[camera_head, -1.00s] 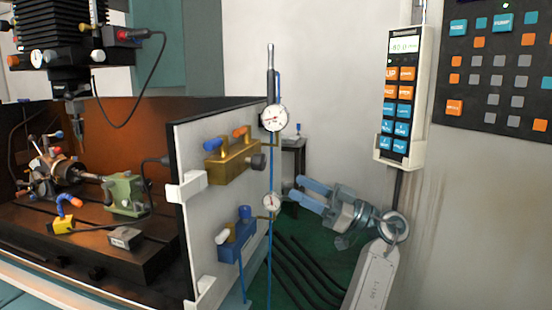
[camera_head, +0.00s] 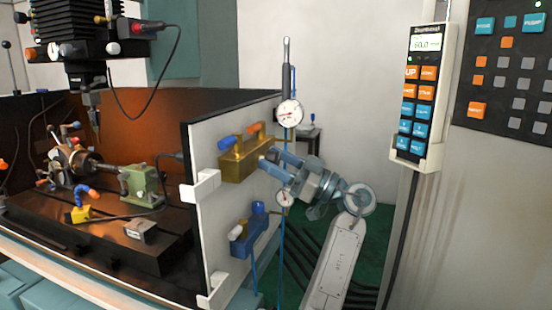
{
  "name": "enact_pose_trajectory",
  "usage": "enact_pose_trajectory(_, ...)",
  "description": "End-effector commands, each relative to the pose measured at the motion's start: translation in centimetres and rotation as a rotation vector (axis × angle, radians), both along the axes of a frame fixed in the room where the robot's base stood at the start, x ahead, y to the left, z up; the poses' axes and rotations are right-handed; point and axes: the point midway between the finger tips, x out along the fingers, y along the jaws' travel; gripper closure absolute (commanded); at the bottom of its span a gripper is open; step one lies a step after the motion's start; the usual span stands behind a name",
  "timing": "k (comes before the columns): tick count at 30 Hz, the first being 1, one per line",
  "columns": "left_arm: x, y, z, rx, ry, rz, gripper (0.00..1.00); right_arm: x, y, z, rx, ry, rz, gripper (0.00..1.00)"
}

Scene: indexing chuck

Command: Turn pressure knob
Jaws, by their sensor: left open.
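A blue valve block (camera_head: 246,236) with a white knob (camera_head: 237,232) is lower on the panel. My right gripper is not in view.
A round gauge (camera_head: 290,113) stands above right of the brass block, and a smaller gauge (camera_head: 284,197) is below, close to my gripper. Thin blue tubes run down the panel edge. A control pendant (camera_head: 418,90) hangs at the right. A machine bed (camera_head: 105,235) is at the left.

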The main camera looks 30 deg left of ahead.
Motion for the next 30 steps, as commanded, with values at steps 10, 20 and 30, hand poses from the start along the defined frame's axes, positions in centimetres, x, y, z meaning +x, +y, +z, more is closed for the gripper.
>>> enact_pose_trajectory(10,0.0,0.1,0.0,0.0,0.001,-0.001,0.58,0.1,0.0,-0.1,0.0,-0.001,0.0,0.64)
enact_pose_trajectory(20,0.0,0.1,0.0,-0.002,0.005,0.0,0.89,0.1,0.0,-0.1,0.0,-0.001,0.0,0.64)
enact_pose_trajectory(30,-0.1,0.1,-0.2,-0.032,0.132,-0.002,0.89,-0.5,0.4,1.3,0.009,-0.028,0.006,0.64)
